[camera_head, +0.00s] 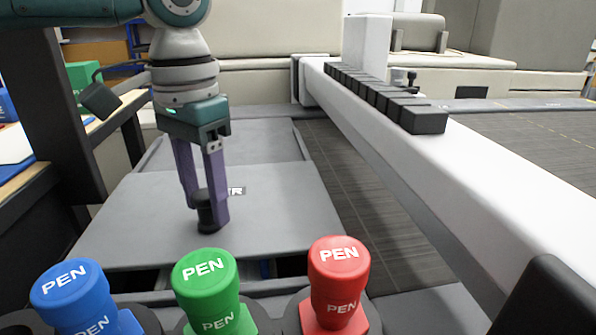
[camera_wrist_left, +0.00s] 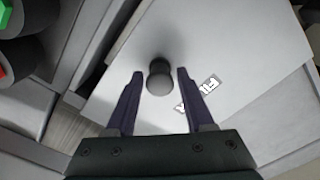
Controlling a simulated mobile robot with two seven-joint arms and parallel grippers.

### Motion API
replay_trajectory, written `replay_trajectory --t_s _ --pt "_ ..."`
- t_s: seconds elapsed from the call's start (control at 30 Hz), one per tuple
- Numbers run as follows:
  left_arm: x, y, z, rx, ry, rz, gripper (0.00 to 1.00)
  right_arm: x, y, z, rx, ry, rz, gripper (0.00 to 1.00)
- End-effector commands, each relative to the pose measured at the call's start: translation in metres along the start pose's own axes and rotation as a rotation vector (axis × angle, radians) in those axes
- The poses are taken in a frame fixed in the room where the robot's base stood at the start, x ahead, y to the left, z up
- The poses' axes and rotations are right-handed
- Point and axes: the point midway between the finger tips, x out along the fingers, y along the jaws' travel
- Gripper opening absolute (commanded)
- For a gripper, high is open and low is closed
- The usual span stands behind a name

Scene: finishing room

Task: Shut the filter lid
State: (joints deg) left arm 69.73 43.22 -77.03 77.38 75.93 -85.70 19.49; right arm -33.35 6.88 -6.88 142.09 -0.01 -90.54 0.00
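The filter lid (camera_head: 120,218) is a flat grey panel in the middle left of the head view, its label partly hidden behind my left finger. It also shows in the left wrist view (camera_wrist_left: 240,60). A dark round knob (camera_head: 208,223) stands on it near the front edge. My left gripper (camera_head: 205,212) points down at the knob, one finger on each side. In the left wrist view the knob (camera_wrist_left: 159,80) sits between the open fingertips (camera_wrist_left: 160,74), with a narrow gap on each side. A dark gap shows under the lid's front edge. My right gripper is not in view.
Blue (camera_head: 68,285), green (camera_head: 205,272) and red (camera_head: 339,268) pieces marked PEN stand along the front. A long white beam (camera_head: 440,160) with dark blocks (camera_head: 380,95) runs along the right. A dark post (camera_head: 62,110) stands at the left.

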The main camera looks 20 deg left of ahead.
Motion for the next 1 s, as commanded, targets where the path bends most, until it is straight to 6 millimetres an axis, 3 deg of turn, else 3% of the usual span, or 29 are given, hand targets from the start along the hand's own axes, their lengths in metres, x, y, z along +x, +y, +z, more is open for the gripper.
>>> replay_trajectory --t_s 0.07,0.43,1.0 --pt "-0.0002 0.0001 -0.0001 0.000 0.000 0.000 0.43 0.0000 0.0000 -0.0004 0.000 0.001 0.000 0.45" --pt "-0.0005 0.0000 -0.0001 0.000 0.000 0.000 0.01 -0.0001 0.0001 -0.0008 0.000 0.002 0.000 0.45" --pt "-0.0008 0.0001 -0.0002 0.000 0.000 0.000 0.00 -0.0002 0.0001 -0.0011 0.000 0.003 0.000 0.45"
